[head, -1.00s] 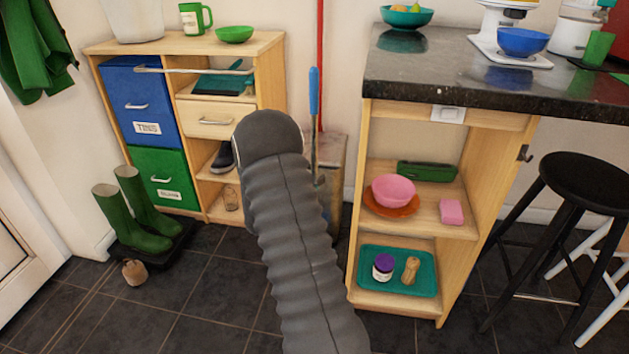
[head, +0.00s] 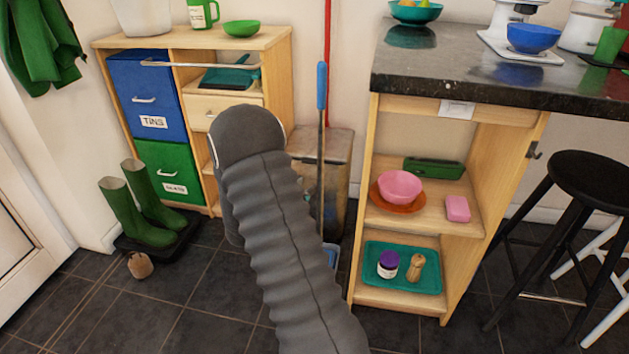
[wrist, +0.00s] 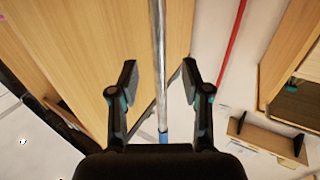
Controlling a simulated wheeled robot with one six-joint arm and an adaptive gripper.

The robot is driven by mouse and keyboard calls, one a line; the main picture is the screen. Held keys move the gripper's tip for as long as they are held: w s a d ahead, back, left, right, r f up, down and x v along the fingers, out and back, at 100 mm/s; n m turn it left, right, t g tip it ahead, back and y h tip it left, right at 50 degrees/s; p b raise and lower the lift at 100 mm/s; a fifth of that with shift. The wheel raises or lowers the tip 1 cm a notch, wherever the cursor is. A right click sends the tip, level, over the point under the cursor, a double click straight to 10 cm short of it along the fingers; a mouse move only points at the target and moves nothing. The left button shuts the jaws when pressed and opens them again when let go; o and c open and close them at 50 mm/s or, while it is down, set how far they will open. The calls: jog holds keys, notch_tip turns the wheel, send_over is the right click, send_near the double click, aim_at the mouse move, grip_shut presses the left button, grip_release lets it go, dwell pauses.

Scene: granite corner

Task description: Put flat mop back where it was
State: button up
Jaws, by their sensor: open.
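The flat mop (head: 321,150) stands upright in the gap between the wooden cabinet and the counter. It has a blue grip on top, a thin grey pole, and a blue foot partly seen low down behind my arm. In the wrist view its pole (wrist: 159,60) runs lengthwise through the middle of the picture, with a blue part near the gripper's base. My gripper (wrist: 160,76) is open, one finger on each side of the pole in the picture, neither visibly touching it. I cannot tell how deep the pole lies between them. My arm hides the gripper in the head view.
A worn bin (head: 330,146) stands behind the mop. The granite counter (head: 450,75) with open shelves is close on the right. The cabinet (head: 270,65) with its front rail (head: 200,66) is on the left. Green boots (head: 150,215) and a black stool (head: 590,185) flank open floor.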

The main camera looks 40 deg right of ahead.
jog(key=w+a+r+n+t+y, duration=0.3)
jog(key=a+r+t+y, duration=0.25)
jog(key=a, duration=0.35)
jog(key=w+a+r+n+t+y, duration=0.2)
jog(key=a+r+n+t+y, duration=0.15)
jog(key=a+r+y, duration=0.45)
jog(key=s+a+r+n+y, duration=0.45)
jog(key=s+a, duration=0.35)
jog(key=a, duration=0.2)
jog(key=s+a+f+n+g, duration=0.1)
jog(key=s+n+g, duration=0.1)
jog(key=s, duration=1.1)
jog(key=s+a+f+n+g, duration=0.1)
jog(key=s+g, duration=0.3)
jog(key=s, duration=0.8)
jog(key=shift+s+f+n+g, duration=0.3)
jog(key=shift+s+n+g, duration=0.1)
jog(key=shift+n, duration=0.4)
